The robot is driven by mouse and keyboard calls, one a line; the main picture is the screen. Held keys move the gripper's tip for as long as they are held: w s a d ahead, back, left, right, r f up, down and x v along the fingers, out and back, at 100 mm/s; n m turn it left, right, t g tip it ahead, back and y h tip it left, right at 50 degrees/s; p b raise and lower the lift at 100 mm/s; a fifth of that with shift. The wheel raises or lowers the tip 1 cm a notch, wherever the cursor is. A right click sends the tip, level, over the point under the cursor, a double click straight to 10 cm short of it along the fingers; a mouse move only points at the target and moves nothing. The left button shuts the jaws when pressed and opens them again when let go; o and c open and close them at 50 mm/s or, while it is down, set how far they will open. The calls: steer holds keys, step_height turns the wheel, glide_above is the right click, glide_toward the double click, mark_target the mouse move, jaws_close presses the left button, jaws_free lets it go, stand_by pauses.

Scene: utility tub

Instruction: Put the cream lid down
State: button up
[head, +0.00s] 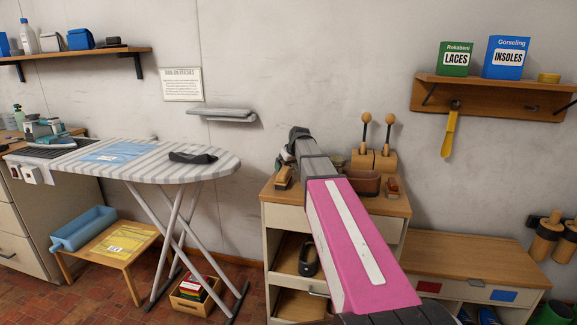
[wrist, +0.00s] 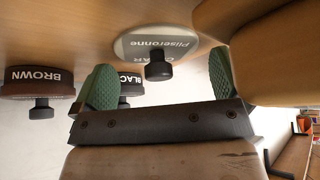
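In the wrist view, the cream lid (wrist: 185,40) shows as a pale round disc with upside-down lettering, "Pliseronne" and a partly covered word ending in "AR". A black knob (wrist: 158,70) stands out from it. It is against the wooden surface (wrist: 60,30), which fills the top of this view. My gripper (wrist: 160,80) has its two green pads wide apart, with nothing clasped between them. The lid is beyond the fingertips and its knob lies between the pads in the picture, apart from both. In the head view my pink arm hides the gripper and lid.
A brown-labelled piece (wrist: 38,82) and a black-labelled piece (wrist: 128,82), both with dark knobs, stand near the lid. In the head view, the wooden cabinet top holds a brown tray (head: 363,184), brushes and a wooden stand (head: 373,160). The low cabinet top (head: 465,255) at right looks clear.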

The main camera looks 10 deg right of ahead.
steer(key=shift+r, duration=0.45)
steer(key=v, duration=1.2)
steer(key=shift+r, duration=0.15)
